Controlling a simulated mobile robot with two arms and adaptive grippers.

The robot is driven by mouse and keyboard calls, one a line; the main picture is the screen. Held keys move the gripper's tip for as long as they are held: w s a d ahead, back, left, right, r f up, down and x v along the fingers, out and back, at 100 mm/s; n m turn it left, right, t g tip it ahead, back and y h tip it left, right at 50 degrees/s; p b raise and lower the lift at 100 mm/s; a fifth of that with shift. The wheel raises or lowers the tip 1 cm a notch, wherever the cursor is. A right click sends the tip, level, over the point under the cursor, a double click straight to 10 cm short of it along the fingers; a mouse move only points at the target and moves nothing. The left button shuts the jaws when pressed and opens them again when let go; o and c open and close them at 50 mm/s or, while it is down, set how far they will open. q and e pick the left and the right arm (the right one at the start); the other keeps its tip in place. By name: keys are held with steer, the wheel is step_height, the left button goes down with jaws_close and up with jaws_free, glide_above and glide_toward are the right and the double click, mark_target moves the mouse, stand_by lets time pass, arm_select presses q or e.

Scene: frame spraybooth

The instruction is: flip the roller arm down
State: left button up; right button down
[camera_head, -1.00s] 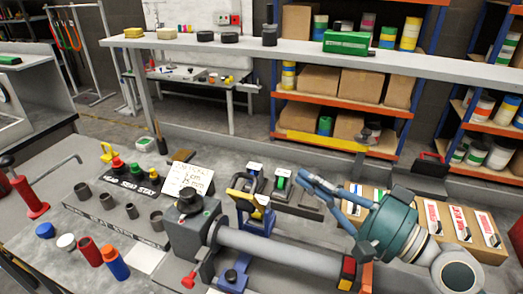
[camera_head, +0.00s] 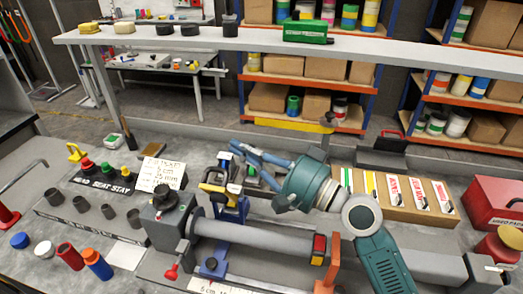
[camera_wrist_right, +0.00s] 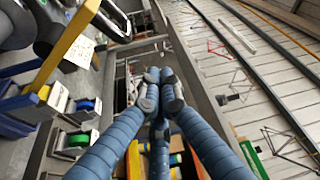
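A blue stand (camera_head: 236,207) with a yellow bar (camera_head: 215,188) stands beside the grey horizontal tube (camera_head: 265,233) on the bench. I take this bar as part of the roller arm, but cannot be sure. A yellow bar also slants across the upper left of the right wrist view (camera_wrist_right: 70,45), with a dark round part near its top. My right gripper (camera_head: 236,150) is behind and above the stand, its blue fingers pointing left. In the wrist view its fingertips (camera_wrist_right: 160,90) meet with nothing seen between them. My left gripper is not in view.
A cardboard box (camera_head: 395,190) with labelled packs is at the right, near a red case (camera_head: 490,205). Grey cups and coloured bottles crowd the left. A long shelf (camera_head: 290,52) runs behind.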

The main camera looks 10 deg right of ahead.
mark_target(222, 188)
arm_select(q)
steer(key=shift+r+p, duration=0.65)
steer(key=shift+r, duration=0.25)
arm_select(e)
steer(key=s+a, duration=0.1)
steer(key=s+a+f, duration=0.1)
steer(key=shift+s+a+f, duration=0.1)
steer(key=shift+s+a, duration=0.15)
steer(key=shift+s, duration=0.15)
steer(key=shift+w, duration=0.1)
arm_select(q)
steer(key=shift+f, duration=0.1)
